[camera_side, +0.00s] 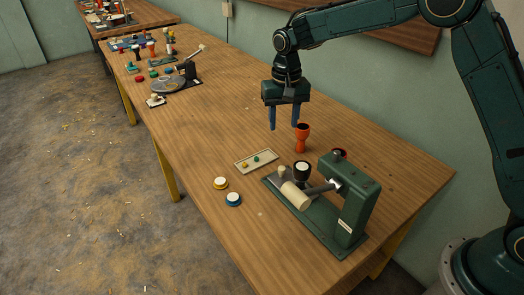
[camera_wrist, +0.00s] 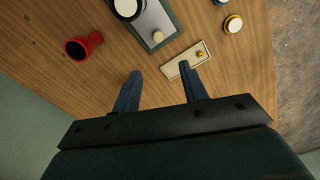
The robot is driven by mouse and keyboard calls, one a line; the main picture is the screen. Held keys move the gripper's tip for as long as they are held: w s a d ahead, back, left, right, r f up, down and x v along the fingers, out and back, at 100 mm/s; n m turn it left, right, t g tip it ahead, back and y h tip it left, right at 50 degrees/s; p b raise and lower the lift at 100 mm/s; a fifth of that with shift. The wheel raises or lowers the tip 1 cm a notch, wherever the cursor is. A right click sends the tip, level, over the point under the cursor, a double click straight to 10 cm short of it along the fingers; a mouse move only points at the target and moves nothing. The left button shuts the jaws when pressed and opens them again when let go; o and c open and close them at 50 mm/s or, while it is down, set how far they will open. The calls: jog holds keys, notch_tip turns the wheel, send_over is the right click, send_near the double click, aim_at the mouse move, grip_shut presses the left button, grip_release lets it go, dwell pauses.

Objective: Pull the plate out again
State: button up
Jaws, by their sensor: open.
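A green machine (camera_side: 348,200) stands on the bench at the right in the side view. A grey plate with a beige knob (camera_wrist: 157,37) lies on its green base in the wrist view; the knob also shows in the side view (camera_side: 281,171). A dark cup with a pale top (camera_side: 302,169) stands at the plate's inner end, by the machine's horizontal arm. The plate's far end is hidden. My gripper (camera_side: 284,127) is open and empty, above the bench and behind the plate. Its fingertips (camera_wrist: 160,70) point down, apart from the knob.
An orange-red goblet (camera_side: 302,140) stands close to my gripper. A cream cylinder (camera_side: 295,195) is at the machine's front. Yellow (camera_side: 220,183) and blue (camera_side: 233,200) discs lie left. The middle of the bench is clear.

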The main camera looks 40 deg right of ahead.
jog(key=shift+r, duration=2.2)
jog(key=s+d+r+n+t, duration=0.1)
jog(key=s+d+r, duration=0.1)
jog(key=s+r, duration=0.5)
jog(key=s+d+r+n+t, duration=0.1)
jog(key=s+d+r+t, duration=0.15)
jog(key=s+r, duration=0.5)
jog(key=s+d+f+n+t, duration=0.1)
jog(key=s+f, duration=0.1)
jog(key=s, duration=0.8)
jog(key=s+d+f+n+t, duration=0.1)
jog(key=s+f, duration=0.1)
jog(key=s, duration=0.8)
jog(key=shift+s+d+f, duration=0.2)
jog(key=shift+s+d, duration=0.05)
jog(key=shift+s, duration=0.1)
